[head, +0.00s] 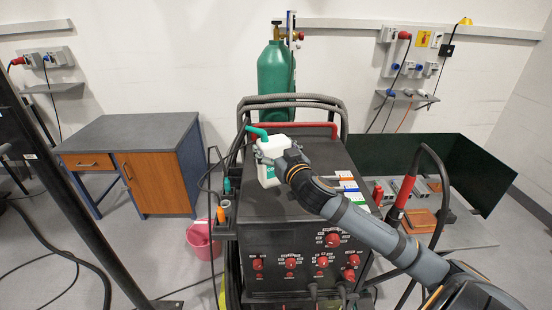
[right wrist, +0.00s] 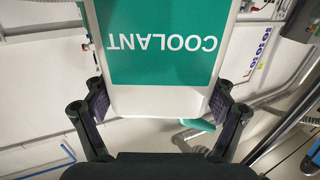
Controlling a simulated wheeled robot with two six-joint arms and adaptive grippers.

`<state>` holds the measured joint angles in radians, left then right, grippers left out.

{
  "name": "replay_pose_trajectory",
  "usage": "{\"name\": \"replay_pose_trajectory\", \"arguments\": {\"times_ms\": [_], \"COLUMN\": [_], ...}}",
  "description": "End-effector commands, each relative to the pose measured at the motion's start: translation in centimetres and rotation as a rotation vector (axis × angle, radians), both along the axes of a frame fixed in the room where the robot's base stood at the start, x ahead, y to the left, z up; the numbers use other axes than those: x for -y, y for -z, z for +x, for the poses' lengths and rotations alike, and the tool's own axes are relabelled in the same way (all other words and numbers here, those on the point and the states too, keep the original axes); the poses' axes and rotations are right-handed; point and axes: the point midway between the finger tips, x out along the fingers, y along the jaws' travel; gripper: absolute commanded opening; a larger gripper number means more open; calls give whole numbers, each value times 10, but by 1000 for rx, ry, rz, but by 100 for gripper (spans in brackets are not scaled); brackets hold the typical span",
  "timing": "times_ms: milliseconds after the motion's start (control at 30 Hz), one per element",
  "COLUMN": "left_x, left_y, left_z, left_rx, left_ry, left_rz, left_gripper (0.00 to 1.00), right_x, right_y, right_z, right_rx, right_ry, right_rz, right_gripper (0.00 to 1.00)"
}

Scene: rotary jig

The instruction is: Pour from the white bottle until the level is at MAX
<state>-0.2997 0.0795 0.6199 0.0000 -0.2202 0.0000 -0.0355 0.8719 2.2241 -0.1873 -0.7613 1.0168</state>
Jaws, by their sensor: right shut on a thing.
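The white bottle (head: 268,174) has a green label and a bent green spout (head: 257,132) at its top, which points left. It is slightly tilted above the back of the machine's dark top. My right gripper (head: 276,150) is shut on its upper part. In the right wrist view the bottle (right wrist: 160,101) sits between the two fingers, its COOLANT label upside down in the picture, with part of the green spout (right wrist: 198,125) below it. I see no liquid stream, and no MAX mark or level can be made out. My left gripper is not in view.
The machine (head: 300,215) has red knobs on its front. A small green part (head: 227,185) and an orange-topped item (head: 220,214) are at its left side. A green gas cylinder (head: 275,70) stands behind. A pink bucket (head: 202,240) is on the floor, left.

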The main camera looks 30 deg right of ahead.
Motion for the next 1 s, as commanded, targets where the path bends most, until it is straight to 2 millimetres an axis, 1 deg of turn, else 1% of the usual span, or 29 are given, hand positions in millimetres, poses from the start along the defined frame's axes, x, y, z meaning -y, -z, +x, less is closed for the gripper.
{"name": "replay_pose_trajectory", "arguments": {"times_ms": [33,100,167,267,300,433,500,600,700,800,1000], "left_x": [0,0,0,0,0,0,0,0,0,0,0], "left_y": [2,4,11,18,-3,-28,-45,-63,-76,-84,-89], "left_z": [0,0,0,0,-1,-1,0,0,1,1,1], "left_rx": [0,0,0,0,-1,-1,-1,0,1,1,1], "left_ry": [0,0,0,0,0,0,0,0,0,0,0], "left_rz": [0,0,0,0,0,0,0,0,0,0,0], "left_gripper": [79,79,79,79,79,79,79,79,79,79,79], "right_x": [-8,-18,-31,-50,-53,-64,-68,-72,-76,-77,-78], "right_y": [-14,-28,-31,-43,-54,-63,-66,-68,-68,-67,-65], "right_z": [-6,-16,-28,-47,-49,-61,-62,-65,-69,-72,-75], "right_rx": [9,8,8,11,2,2,-1,1,3,3,4], "right_ry": [-6,-6,-6,-7,-7,-2,-9,-13,-11,-6,-1], "right_rz": [-6,-5,1,6,12,12,13,13,12,7,-1], "right_gripper": [21,21,21,21,21,21,21,21,21,21,21]}}
